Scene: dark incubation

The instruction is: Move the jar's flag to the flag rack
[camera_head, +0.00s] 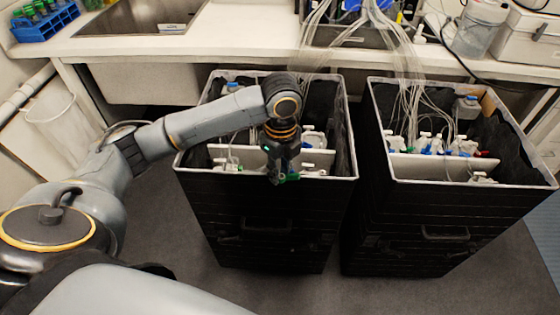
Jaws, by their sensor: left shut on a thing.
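My left gripper (280,178) points down over the front part of the left black bin (265,215). White-capped jars stand in the bin around the gripper, partly covered by my arm. I cannot tell which jar the flag belongs to. No flag rack can be made out for certain. My right gripper is not in view.
A second black bin (430,215) at the right holds several jars with tubing. A white bench (240,40) runs behind both bins. A blue rack (45,28) with green-topped items stands at its far left, near a sink (140,17). Bundled tubes hang into the bins.

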